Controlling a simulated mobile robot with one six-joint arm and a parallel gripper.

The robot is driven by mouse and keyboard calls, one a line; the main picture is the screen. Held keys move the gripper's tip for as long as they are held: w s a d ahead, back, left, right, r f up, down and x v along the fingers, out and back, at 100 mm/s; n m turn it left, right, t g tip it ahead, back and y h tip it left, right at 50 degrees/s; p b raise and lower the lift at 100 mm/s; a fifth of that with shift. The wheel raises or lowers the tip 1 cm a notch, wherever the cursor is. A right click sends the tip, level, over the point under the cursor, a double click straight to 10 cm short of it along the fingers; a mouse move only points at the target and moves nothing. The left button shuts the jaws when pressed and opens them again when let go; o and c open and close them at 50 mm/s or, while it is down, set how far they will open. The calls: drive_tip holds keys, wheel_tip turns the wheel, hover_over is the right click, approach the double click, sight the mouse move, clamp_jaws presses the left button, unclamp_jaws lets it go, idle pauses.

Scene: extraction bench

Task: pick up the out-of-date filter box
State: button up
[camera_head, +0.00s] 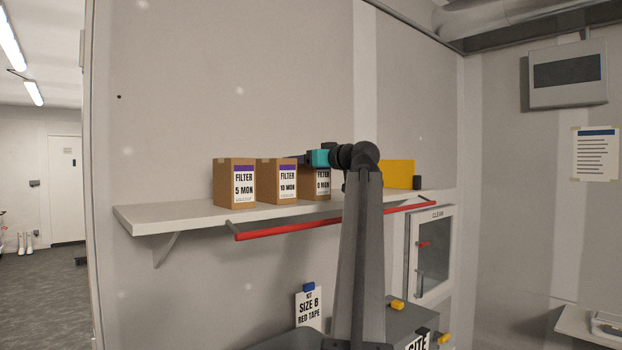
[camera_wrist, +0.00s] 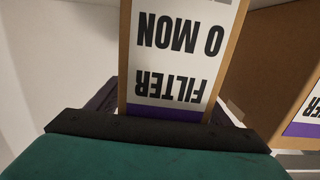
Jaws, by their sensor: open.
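Three brown cardboard filter boxes stand in a row on the shelf. Their labels read "5 MON" on the left box (camera_head: 234,184), "10 MON" on the middle box (camera_head: 277,182) and "0 MON" on the right box (camera_head: 322,186). The 0 MON box, the one at zero months, fills the middle of the wrist view (camera_wrist: 183,60), its label upside down. My gripper (camera_head: 303,159) is at the upper part of this box and hides some of it. In the wrist view my gripper (camera_wrist: 168,102) is open, with a dark finger on each side of the box. Contact cannot be told.
The pale shelf (camera_head: 160,218) has a red rail (camera_head: 290,228) along its front. A neighbouring filter box (camera_wrist: 270,70) stands close beside in the wrist view. A yellow block (camera_head: 398,173) stands farther right on the shelf. A "CLEAN" cabinet (camera_head: 431,250) is below right.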

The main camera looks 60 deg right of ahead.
drive_tip(key=shift+c, duration=0.5)
drive_tip(key=c, duration=1.5)
drive_tip(key=shift+r, duration=0.15)
drive_tip(key=shift+d+r+b, duration=0.1)
drive_tip(key=shift+r+b, duration=0.45)
drive_tip(key=shift+r, duration=0.55)
wheel_tip(320, 180, up, 4)
drive_tip(key=shift+f+p, duration=0.25)
drive_tip(key=shift+p, duration=0.15)
drive_tip(key=shift+r+p, duration=2.05)
